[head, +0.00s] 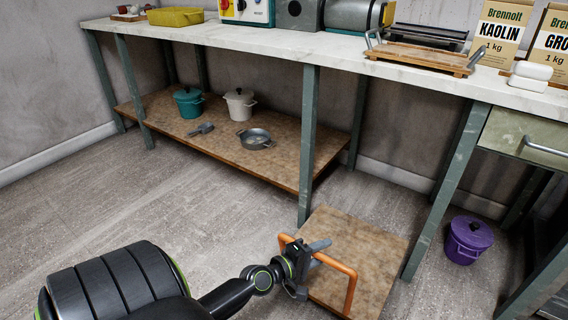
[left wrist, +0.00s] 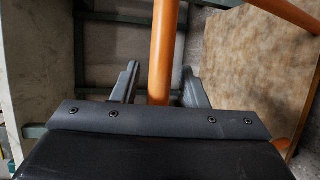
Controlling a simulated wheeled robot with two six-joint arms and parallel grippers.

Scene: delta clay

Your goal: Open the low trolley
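The low trolley (head: 352,232) is a flat brown board on the floor under the worktable's front edge. Its orange tubular handle (head: 351,286) stands up at the near side. My left gripper (head: 312,262) is at the handle's upper bar. In the left wrist view the orange bar (left wrist: 161,50) runs between the two fingers (left wrist: 160,80), with a gap showing on each side. The fingers are open, and I cannot tell whether either touches the bar. Part of the handle is hidden behind the gripper. My right gripper is not in view.
The worktable (head: 250,42) has green legs beside the trolley. A lower shelf (head: 240,155) holds a teal pot, a white pot and a pan. A purple pot (head: 467,241) stands on the floor at right. The floor (head: 130,205) at left is clear.

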